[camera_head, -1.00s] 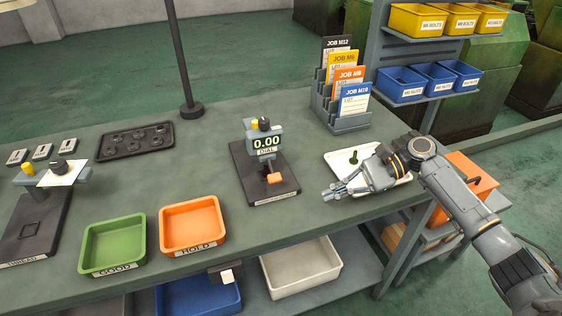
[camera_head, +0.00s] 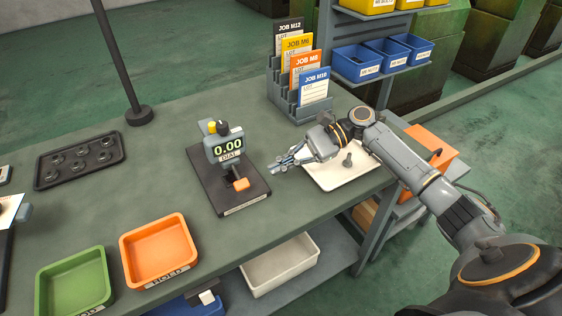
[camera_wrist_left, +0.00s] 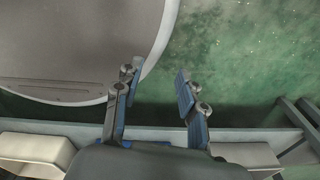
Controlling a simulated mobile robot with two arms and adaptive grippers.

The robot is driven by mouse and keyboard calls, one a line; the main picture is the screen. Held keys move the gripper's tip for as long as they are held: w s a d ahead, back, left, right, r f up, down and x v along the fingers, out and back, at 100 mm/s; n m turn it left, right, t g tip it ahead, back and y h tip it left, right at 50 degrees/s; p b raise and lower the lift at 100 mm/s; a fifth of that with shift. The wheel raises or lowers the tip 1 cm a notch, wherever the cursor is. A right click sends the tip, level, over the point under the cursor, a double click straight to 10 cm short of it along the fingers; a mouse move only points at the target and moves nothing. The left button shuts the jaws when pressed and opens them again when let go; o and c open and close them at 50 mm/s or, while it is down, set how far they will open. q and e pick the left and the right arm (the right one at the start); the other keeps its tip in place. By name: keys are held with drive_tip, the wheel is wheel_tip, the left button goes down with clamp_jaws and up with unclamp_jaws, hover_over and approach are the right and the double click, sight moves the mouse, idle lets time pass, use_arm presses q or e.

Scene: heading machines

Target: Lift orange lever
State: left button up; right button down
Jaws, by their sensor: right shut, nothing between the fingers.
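The orange lever (camera_head: 241,184) sits low on the front of the dial gauge (camera_head: 228,150), which reads 0.00 and stands on a dark base plate (camera_head: 213,190). My right gripper (camera_head: 274,169) is shut and empty. In the head view it shows just right of the lever, at about the base plate's right edge, apart from the lever. My left gripper is out of the head view. In the left wrist view its fingers (camera_wrist_left: 158,92) are spread open with nothing between them, above the green floor.
A white tray (camera_head: 325,180) with a small dark part lies under my right forearm. A card rack (camera_head: 290,98) stands behind. Orange (camera_head: 128,262) and green (camera_head: 42,290) trays are at the front left. The bench between the gauge and the orange tray is clear.

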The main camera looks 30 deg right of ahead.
sight(238, 176)
drive_tip(key=p+x, duration=0.1)
drive_tip(key=x, duration=0.4)
drive_tip(key=shift+w+a, duration=0.1)
drive_tip(key=shift+a, duration=0.25)
drive_tip(key=shift+a+f, duration=0.2)
drive_tip(key=shift+a, duration=0.1)
drive_tip(key=shift+a+f, duration=0.1)
drive_tip(key=shift+a, duration=0.1)
use_arm(q)
drive_tip(key=shift+w+r, duration=0.45)
drive_tip(key=shift+r, duration=0.3)
drive_tip(key=shift+r, duration=0.1)
